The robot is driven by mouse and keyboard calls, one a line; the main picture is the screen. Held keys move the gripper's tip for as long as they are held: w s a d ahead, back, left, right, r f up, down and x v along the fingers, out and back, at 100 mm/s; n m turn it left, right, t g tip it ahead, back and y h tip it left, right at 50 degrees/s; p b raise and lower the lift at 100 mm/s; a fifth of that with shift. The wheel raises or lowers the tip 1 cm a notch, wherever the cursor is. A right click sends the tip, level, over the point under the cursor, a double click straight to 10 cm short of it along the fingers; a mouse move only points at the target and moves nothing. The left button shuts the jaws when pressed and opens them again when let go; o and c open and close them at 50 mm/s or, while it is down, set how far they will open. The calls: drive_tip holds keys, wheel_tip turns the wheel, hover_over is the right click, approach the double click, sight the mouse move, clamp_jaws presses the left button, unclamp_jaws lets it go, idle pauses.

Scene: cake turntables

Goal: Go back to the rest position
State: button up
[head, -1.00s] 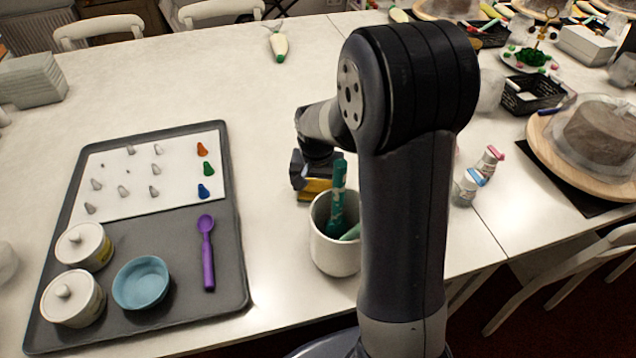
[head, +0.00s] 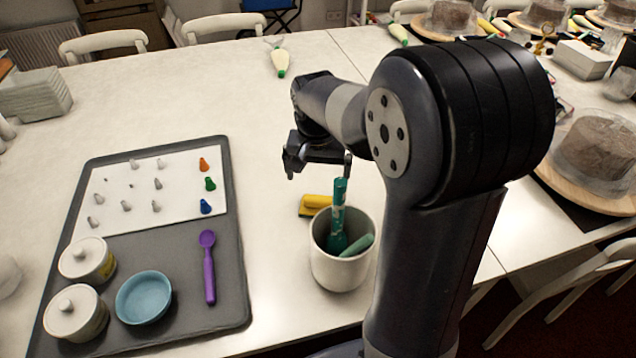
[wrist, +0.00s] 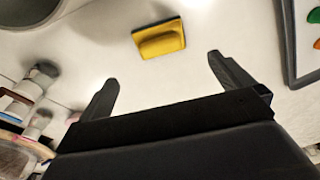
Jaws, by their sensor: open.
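My gripper (head: 318,170) is open and empty, raised above the table behind the white cup in the head view. In the wrist view my gripper (wrist: 162,75) shows its two fingers wide apart with nothing between them. A yellow block with a dark edge (head: 315,205) lies on the table below my gripper, just behind the cup. It also shows in the wrist view (wrist: 160,40), beyond the fingertips and apart from them.
The white cup (head: 336,268) holds teal-handled tools (head: 338,215). A grey tray (head: 232,270) at the left bears a white sheet, a purple scoop (head: 208,268), a blue bowl (head: 143,298) and lidded pots. Cakes on turntables (head: 570,180) stand at the right.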

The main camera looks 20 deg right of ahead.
sight(318, 197)
drive_tip(key=shift+s+r, duration=0.1)
drive_tip(key=shift+r, duration=0.65)
drive_tip(key=f, duration=0.4)
drive_tip(key=w+f+b, duration=0.1)
drive_tip(key=f, duration=0.7)
drive_tip(key=shift+w+d+b, duration=0.15)
drive_tip(key=shift+d+b, duration=0.1)
drive_tip(key=shift+b, duration=0.05)
drive_tip(key=shift+w+r, duration=0.1)
drive_tip(key=shift+r, duration=0.1)
drive_tip(key=shift+r+p, duration=0.3)
drive_tip(key=shift+r, duration=1.3)
